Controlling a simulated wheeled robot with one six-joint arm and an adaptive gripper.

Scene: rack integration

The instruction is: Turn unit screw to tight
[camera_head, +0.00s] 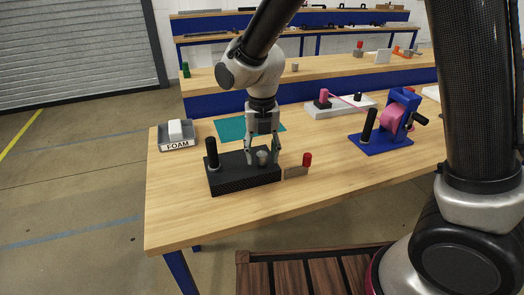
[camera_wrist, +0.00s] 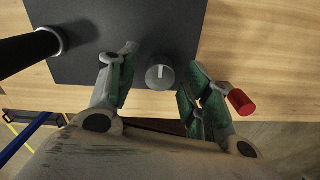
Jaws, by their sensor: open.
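The unit is a black box (camera_head: 240,178) on the wooden table, with an upright black post (camera_head: 211,153) at its left end. The unit screw is a grey round knob (camera_head: 262,158) on its top, toward the right end. In the wrist view the knob (camera_wrist: 160,73) shows a pale line pointing up and down in the picture. My gripper (camera_head: 263,155) points down over the box, its fingers open on either side of the knob. In the wrist view my gripper (camera_wrist: 158,74) has a finger left and right of the knob, with gaps on both sides.
A red-capped piece (camera_head: 307,160) on a small block stands just right of the box, close to my right finger. A grey FOAM tray (camera_head: 178,137), a teal mat (camera_head: 228,128) and a blue stand with a pink reel (camera_head: 390,122) are around.

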